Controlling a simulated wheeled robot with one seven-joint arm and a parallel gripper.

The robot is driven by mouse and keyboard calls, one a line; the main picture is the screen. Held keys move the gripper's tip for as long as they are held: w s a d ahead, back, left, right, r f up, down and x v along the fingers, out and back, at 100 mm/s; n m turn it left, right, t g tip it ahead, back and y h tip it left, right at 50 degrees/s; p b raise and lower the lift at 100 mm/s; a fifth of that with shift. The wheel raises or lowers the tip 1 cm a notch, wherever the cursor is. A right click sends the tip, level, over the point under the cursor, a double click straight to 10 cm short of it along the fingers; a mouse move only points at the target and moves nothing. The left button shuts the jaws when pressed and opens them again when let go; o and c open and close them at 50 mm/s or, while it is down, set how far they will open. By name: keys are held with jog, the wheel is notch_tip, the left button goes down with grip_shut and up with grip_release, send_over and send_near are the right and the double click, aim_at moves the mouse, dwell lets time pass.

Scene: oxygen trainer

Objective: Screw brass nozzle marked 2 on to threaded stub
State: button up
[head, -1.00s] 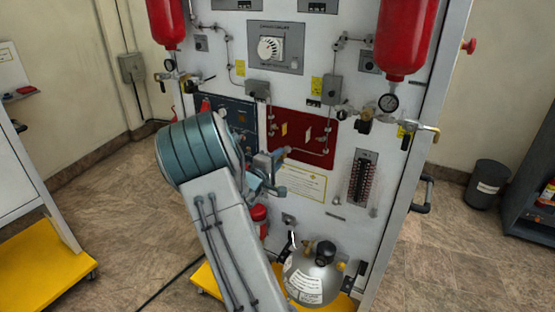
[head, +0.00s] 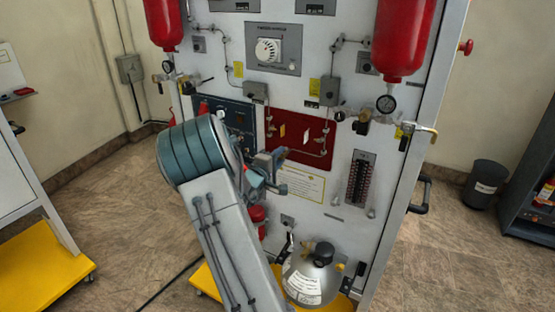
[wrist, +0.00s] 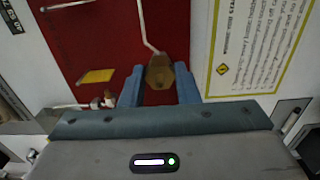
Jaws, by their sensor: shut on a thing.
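My gripper (head: 280,171) is at the white panel, just in front of the lower edge of its red section (head: 297,138). In the wrist view, the two blue fingers (wrist: 159,88) are closed around a brass-coloured piece (wrist: 160,72), taken to be the brass nozzle. It sits in line with the lower end of a thin pale pipe (wrist: 143,25) on the red section. The fingers and the gripper body hide its lower part. No number can be read on it. I cannot tell whether it is on the threaded stub, which I cannot make out.
A small brass and white fitting (wrist: 105,98) and a yellow label (wrist: 97,76) are left of the fingers. A yellow-edged notice (head: 297,184) lies to the right. A silver cylinder (head: 312,275) stands below, and a red tank (head: 404,35) hangs upper right.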

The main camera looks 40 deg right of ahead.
jog(key=shift+f+m+b, duration=0.25)
jog(key=shift+m+b, duration=0.55)
jog(key=shift+b, duration=0.15)
jog(key=shift+r+m+b, duration=0.1)
jog(key=shift+m+b, duration=0.45)
jog(key=shift+m, duration=0.15)
jog(key=shift+r, duration=0.15)
jog(key=shift+f+m+b, duration=0.25)
jog(key=shift+m+b, duration=1)
jog(key=shift+m, duration=0.15)
jog(key=shift+r+m, duration=0.2)
jog(key=shift+m, duration=0.3)
